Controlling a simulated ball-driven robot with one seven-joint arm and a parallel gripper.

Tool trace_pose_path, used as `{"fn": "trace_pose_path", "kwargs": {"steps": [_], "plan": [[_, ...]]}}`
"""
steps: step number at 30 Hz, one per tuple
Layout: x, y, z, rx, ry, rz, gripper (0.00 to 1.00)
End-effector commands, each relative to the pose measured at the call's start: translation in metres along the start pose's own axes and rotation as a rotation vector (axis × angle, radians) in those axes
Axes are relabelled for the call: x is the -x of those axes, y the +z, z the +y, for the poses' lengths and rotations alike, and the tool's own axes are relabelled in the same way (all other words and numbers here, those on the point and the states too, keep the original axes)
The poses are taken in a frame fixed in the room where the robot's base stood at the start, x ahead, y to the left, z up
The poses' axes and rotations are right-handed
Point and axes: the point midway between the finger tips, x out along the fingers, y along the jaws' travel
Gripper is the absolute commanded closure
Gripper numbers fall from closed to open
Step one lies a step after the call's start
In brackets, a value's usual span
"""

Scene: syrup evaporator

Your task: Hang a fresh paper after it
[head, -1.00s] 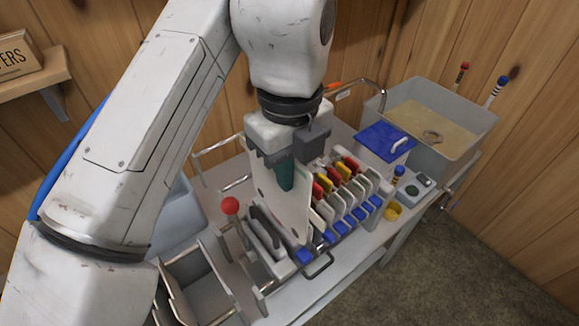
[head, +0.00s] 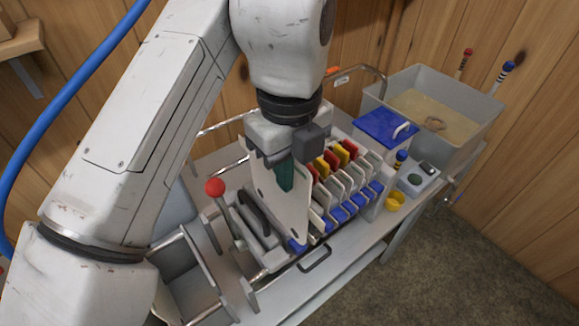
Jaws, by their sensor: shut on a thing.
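My gripper (head: 290,150) is shut on a thin white sheet or plate (head: 283,205), at a dark green piece (head: 286,177) near its upper edge. The sheet hangs upright and has a small hole on its left side. It is at the left, near end of a row of upright white plates (head: 347,180) in a press, with red and yellow tabs on top and blue pieces below. The black-handled end block (head: 265,230) stands left of the sheet. I cannot tell whether the sheet's lower edge touches the press.
A red-knobbed lever (head: 215,187) stands left of the block. A blue-lidded box (head: 383,128), a yellow cup (head: 395,202) and a large grey basin (head: 470,130) stand to the right.

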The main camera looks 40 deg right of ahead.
Motion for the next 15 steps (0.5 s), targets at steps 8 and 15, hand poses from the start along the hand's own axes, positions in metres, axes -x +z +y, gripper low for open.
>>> {"fn": "trace_pose_path", "kwargs": {"steps": [8, 15], "plan": [[-0.031, 0.000, 0.000, 0.000, 0.000, 0.000, 1.00], [0.005, 0.034, 0.000, 0.001, 0.003, 0.002, 1.00]]}}
